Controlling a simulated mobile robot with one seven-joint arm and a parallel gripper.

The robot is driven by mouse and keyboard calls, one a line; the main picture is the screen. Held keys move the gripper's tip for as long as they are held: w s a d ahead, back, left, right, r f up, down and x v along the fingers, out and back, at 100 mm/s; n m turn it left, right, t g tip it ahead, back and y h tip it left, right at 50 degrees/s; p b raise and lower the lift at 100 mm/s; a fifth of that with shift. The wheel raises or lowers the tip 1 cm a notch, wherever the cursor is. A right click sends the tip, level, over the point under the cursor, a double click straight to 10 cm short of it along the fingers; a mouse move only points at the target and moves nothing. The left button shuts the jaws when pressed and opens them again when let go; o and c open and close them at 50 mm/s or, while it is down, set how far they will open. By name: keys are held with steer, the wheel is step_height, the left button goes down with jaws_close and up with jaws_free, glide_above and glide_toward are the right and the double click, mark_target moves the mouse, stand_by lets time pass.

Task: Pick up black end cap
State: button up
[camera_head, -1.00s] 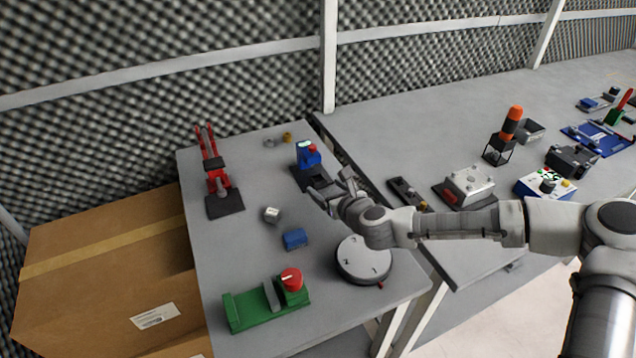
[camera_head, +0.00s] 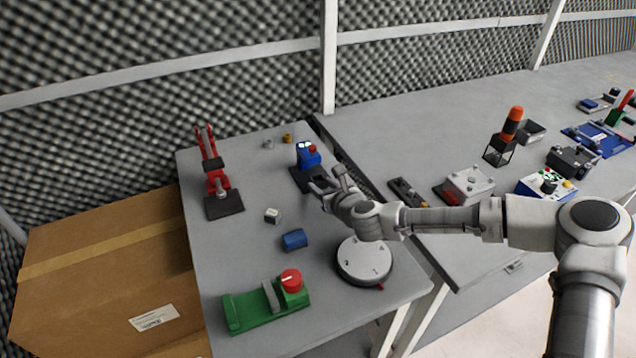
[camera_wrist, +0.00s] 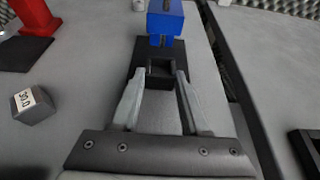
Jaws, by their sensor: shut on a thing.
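My gripper (camera_head: 328,186) is over the left table, just in front of the blue device. In the wrist view, its two pale fingers (camera_wrist: 161,84) are closed on the sides of a small black end cap (camera_wrist: 160,70). The cap looks box-shaped with a hollow facing me. It is right by the black base plate (camera_wrist: 147,47) of the blue device (camera_wrist: 165,20), so I cannot tell whether it touches the plate. In the head view the cap is mostly hidden by the fingers.
The blue device (camera_head: 307,155) stands close ahead. A grey block (camera_head: 272,215), a blue block (camera_head: 294,239), a round white dial (camera_head: 364,261), a green fixture (camera_head: 265,303) and a red clamp (camera_head: 216,172) surround it. The right table (camera_head: 420,120) holds several devices.

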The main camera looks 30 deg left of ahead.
jaws_close()
steer(key=shift+r, duration=0.55)
steer(key=r, duration=0.2)
steer(key=r+p, duration=0.1)
steer(key=shift+w+d+r, duration=0.2)
steer(key=shift+d+r, duration=0.1)
steer(key=shift+d, duration=0.05)
steer(key=w+d+r, duration=0.2)
steer(key=d+r, duration=0.1)
steer(key=d, duration=0.2)
steer(key=w+d+r+p, duration=0.1)
steer(key=d+r, duration=0.2)
steer(key=d, duration=0.2)
steer(key=shift+w+d+r, duration=0.15)
steer(key=shift+w, duration=0.2)
